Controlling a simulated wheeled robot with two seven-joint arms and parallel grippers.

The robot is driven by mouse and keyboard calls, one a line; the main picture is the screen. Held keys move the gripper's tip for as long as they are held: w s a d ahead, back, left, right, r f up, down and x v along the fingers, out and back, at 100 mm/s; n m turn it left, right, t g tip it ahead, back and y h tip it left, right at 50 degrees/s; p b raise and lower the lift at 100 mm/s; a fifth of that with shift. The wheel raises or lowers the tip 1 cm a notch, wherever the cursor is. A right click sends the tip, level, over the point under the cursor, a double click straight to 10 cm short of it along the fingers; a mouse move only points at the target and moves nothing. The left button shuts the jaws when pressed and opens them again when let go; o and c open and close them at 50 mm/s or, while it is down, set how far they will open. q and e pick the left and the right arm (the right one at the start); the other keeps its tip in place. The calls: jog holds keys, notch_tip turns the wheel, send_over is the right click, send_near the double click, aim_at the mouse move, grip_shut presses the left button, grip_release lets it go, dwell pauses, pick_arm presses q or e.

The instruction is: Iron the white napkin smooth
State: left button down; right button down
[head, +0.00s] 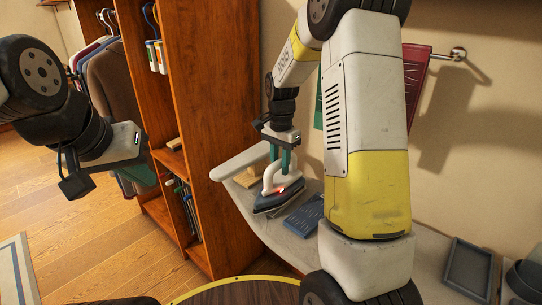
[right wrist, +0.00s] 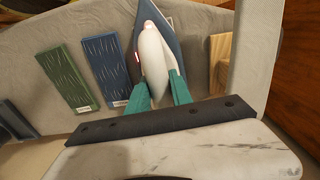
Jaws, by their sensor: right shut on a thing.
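My right gripper (head: 282,158) is shut on the white handle of the iron (head: 282,190), its green fingers on either side of it. The iron has a dark blue-grey soleplate and a small red light. It is over the pale grey ironing board (head: 230,168); I cannot tell whether it touches the cloth. In the right wrist view the iron (right wrist: 155,55) lies between the green fingers (right wrist: 160,97). I cannot make out a white napkin in either view.
A blue slab (head: 305,215) with white marks lies beside the iron; a green one (right wrist: 68,80) lies beside it. A wooden block (head: 250,178) is on the iron's other side. A dark tray (head: 468,268) lies at the right. A wooden shelf unit (head: 215,110) stands left of the board.

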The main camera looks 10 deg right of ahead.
jog(key=shift+f, duration=0.55)
dwell(2.5)
jog(key=shift+r, duration=3.15)
jog(key=shift+w, duration=0.1)
